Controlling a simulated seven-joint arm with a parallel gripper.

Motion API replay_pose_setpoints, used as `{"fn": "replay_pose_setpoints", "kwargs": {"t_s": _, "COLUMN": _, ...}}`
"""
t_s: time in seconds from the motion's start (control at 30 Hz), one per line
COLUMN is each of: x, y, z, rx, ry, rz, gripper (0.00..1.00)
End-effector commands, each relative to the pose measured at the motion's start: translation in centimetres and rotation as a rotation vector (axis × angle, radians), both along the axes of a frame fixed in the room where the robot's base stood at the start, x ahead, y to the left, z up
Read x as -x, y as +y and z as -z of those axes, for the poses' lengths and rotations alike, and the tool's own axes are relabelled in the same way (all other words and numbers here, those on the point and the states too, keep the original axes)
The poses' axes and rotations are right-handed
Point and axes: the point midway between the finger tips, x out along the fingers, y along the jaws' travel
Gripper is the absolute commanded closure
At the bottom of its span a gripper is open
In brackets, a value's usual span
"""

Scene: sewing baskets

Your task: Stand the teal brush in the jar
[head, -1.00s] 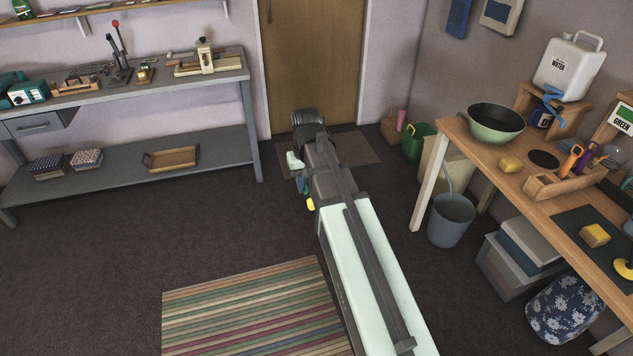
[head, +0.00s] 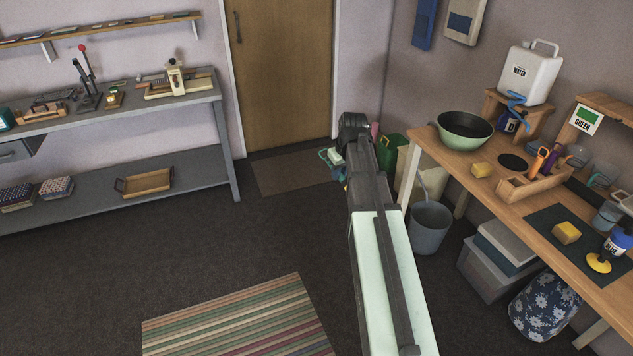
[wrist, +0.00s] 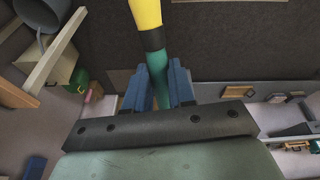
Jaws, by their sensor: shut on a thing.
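The teal brush (wrist: 152,62) is held between the blue fingers of my gripper (wrist: 157,80) in the wrist view. A wide yellow part of it reaches away past the fingertips and is cut off by the top edge. In the head view my gripper (head: 333,158) is out over the floor near the door, mostly hidden by my arm, with the brush hardly visible. Several clear or greyish vessels stand at the right of the wooden workbench, among them a greyish container (head: 607,215). I cannot tell which is the jar.
The wooden workbench (head: 510,205) carries a green bowl (head: 465,133), yellow sponges, a wooden tool caddy (head: 535,184) and a white water canister (head: 530,72). A grey bucket (head: 429,226) and storage boxes are below. A grey shelf bench (head: 150,113) is left.

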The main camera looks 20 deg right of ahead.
Motion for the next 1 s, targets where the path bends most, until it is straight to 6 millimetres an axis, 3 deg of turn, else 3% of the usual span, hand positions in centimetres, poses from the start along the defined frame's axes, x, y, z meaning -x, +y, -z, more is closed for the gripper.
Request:
{"fn": "replay_pose_setpoints", "kwargs": {"t_s": 0.1, "x": -0.3, "y": -3.8, "z": -0.2, "rx": 0.001, "ry": -0.051, "rz": -0.025, "gripper": 1.00}}
{"fn": "replay_pose_setpoints", "kwargs": {"t_s": 0.57, "x": 0.3, "y": -17.1, "z": -1.3, "rx": -0.009, "ry": -0.251, "rz": -0.151, "gripper": 1.00}}
{"fn": "replay_pose_setpoints", "kwargs": {"t_s": 1.0, "x": 3.4, "y": -30.0, "z": -2.6, "rx": -0.038, "ry": -0.439, "rz": -0.259, "gripper": 1.00}}
